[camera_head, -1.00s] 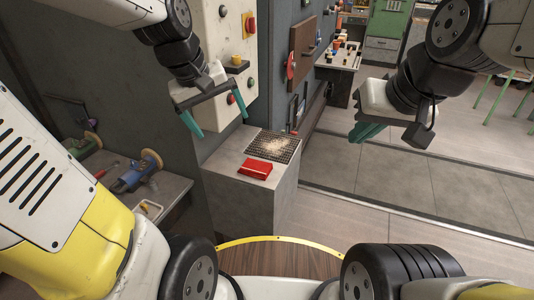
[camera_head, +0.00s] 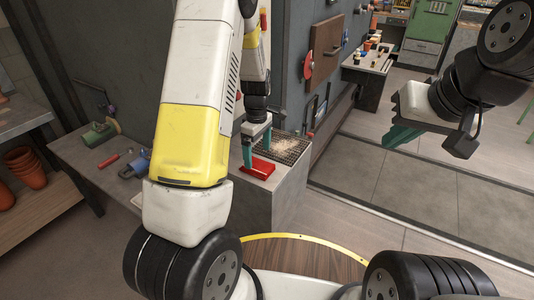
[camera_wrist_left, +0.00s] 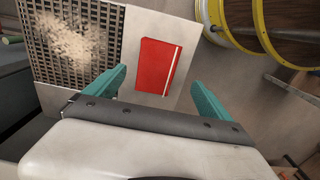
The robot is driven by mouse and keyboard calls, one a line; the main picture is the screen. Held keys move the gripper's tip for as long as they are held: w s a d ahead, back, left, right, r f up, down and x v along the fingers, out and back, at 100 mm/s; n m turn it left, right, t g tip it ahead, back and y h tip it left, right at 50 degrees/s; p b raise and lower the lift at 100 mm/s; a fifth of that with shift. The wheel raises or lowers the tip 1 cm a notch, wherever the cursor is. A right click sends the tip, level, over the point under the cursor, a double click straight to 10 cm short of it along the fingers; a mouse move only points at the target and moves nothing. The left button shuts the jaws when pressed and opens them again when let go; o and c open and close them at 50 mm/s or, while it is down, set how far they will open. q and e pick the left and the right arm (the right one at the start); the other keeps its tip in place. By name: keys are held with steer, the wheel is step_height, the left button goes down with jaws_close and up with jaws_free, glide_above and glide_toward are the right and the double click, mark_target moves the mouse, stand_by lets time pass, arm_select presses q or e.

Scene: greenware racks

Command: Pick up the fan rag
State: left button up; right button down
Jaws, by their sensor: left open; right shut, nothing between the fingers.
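The red folded cloth (camera_head: 258,169), which I take to be the fan rag, lies flat on the grey pedestal, beside the dark grate. In the left wrist view the red cloth (camera_wrist_left: 157,66) has a pale stripe near its right edge and lies between and beyond the fingers. My left gripper (camera_head: 257,150) is open and points down above the cloth; its teal fingers (camera_wrist_left: 157,92) hold nothing. Part of the cloth is hidden behind a finger in the head view. My right gripper (camera_head: 401,136) is shut and empty, in the air at the right.
The grey pedestal (camera_head: 282,200) carries a dark grate (camera_head: 299,150) with pale dust on it. A wall panel stands close behind the left arm. A bench (camera_head: 95,165) with tools is at the left. Open floor lies to the right of the pedestal.

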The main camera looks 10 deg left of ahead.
mark_target(260, 166)
arm_select(q)
steer(key=f, duration=0.5)
steer(key=shift+w+d+f, duration=0.2)
steer(key=shift+d+f, duration=0.05)
steer(key=shift+f, duration=0.15)
steer(key=c, duration=1.4)
steer(key=shift+c, duration=0.2)
steer(key=shift+r, duration=0.15)
step_height(260, 166, up, 3)
steer(key=shift+r, duration=0.2)
steer(key=s+r, duration=0.1)
steer(key=s, duration=1.5)
steer(key=shift+d+r, duration=0.2)
